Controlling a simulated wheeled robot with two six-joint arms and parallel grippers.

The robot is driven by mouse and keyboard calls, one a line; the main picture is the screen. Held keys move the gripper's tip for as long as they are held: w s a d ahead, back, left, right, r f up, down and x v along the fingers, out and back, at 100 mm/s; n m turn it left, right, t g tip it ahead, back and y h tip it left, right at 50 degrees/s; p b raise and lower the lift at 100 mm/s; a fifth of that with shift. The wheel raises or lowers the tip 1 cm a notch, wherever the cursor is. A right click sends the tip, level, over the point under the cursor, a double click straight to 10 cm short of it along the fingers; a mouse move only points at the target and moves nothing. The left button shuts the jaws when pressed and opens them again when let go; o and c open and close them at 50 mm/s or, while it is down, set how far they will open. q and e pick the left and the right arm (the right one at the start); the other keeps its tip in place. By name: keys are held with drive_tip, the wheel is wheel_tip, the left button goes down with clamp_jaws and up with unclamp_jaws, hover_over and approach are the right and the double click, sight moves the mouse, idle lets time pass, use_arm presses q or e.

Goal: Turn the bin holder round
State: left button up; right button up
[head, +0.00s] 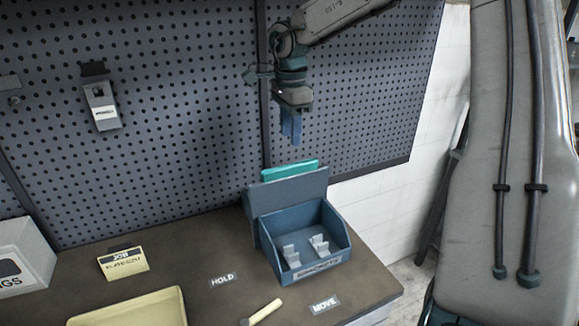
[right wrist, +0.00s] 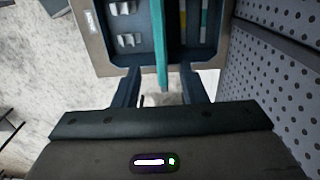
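The bin holder (head: 288,190) is dark blue and stands upright at the back right of the bench. Its open front bin, labelled "BRACKETS" (head: 318,268), holds pale grey brackets (head: 305,250). A teal upright panel (head: 289,170) rises behind the grey-blue back plate. In the right wrist view the teal panel (right wrist: 160,40) divides the bracket side from another side with small coloured items (right wrist: 203,22). My right gripper (head: 291,138) points down above the holder, apart from it. In the right wrist view its fingers (right wrist: 160,88) are spread, with nothing held between them. My left gripper is not in view.
The bench has "HOLD" (head: 223,280) and "MOVE" (head: 325,304) labels, a yellow tray (head: 130,308), a pale yellow stick (head: 265,311), a job card (head: 123,261) and a white box (head: 25,255). A pegboard (head: 160,130) stands close behind. The bench's right edge is near the holder.

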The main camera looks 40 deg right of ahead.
sight(290, 165)
wheel_tip(290, 165, down, 6)
drive_tip(key=b, duration=0.5)
drive_tip(key=shift+f, duration=0.55)
drive_tip(key=shift+w+f, duration=0.1)
drive_tip(key=shift+f, duration=0.65)
clamp_jaws()
